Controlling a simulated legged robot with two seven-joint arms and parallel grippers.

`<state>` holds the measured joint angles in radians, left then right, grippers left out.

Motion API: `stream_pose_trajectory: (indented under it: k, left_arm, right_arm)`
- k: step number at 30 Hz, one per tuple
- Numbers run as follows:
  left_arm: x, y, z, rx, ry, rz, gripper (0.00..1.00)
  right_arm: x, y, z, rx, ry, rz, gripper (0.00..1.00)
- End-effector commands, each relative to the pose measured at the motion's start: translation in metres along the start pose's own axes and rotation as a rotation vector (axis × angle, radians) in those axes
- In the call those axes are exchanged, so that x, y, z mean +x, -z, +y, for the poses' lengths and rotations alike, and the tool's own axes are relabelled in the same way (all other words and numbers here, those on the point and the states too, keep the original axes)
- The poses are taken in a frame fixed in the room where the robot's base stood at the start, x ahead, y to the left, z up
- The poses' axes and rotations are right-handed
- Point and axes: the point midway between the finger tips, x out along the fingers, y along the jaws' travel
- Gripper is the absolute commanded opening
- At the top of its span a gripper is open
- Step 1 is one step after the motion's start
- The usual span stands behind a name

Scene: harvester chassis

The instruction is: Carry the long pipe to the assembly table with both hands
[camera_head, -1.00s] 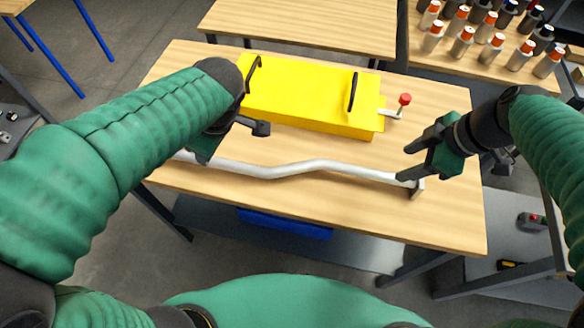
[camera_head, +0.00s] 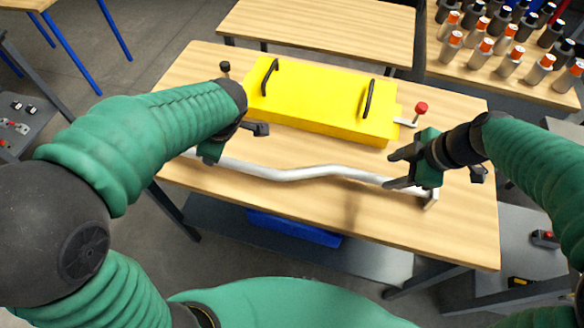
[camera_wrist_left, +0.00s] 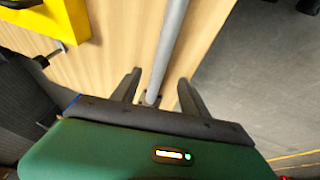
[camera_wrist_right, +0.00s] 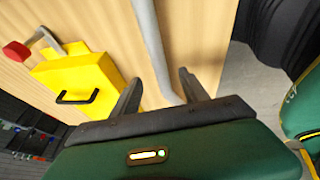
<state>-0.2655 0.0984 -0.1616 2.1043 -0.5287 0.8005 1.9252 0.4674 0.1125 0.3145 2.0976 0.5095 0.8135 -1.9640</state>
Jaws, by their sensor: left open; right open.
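The long pipe (camera_head: 300,173), silver and slightly bent, lies across the front part of a wooden table, its right end at a small bracket (camera_head: 431,199). My left gripper (camera_head: 213,150) is over the pipe's left part, mostly hidden by its own arm. In the left wrist view the pipe (camera_wrist_left: 172,45) runs between its open fingers (camera_wrist_left: 157,88). My right gripper (camera_head: 397,169) is open above the pipe's right part. In the right wrist view the pipe (camera_wrist_right: 152,45) passes between its open fingers (camera_wrist_right: 160,88). Neither gripper is closed on it. Which table is the assembly table, I cannot tell.
A yellow box (camera_head: 325,103) with two black handles sits behind the pipe, with a red-knobbed lever (camera_head: 420,108) at its right. Another bare wooden table (camera_head: 320,28) stands behind. Several orange-topped bottles (camera_head: 510,60) stand at the back right. A blue bin (camera_head: 293,228) is below the table.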

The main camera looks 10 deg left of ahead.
Motion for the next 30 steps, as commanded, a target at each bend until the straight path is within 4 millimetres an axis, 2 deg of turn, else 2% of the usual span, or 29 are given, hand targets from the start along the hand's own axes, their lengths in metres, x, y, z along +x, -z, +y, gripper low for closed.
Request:
stream_pose_trajectory:
  k: [6, 12, 16, 24, 30]
  left_arm:
    - [0.045, 0.000, -0.001, 0.001, 0.006, 0.002, 0.52]
    - [0.073, 0.000, -0.001, 0.000, 0.002, 0.001, 0.52]
    - [0.081, 0.000, -0.001, -0.001, 0.000, 0.000, 0.52]
    - [0.082, 0.000, 0.000, 0.000, -0.001, 0.000, 0.52]
    - [0.082, 0.000, 0.000, 0.000, -0.001, 0.000, 0.26]
  right_arm:
    - [0.045, 0.000, -0.001, 0.001, 0.004, 0.002, 0.52]
    - [0.073, 0.000, -0.001, 0.000, 0.001, 0.001, 0.52]
    - [0.081, 0.000, 0.000, 0.000, -0.001, 0.000, 0.52]
    - [0.082, 0.000, 0.000, 0.000, -0.002, 0.000, 0.52]
    - [0.082, 0.000, 0.000, 0.000, -0.001, 0.000, 0.26]
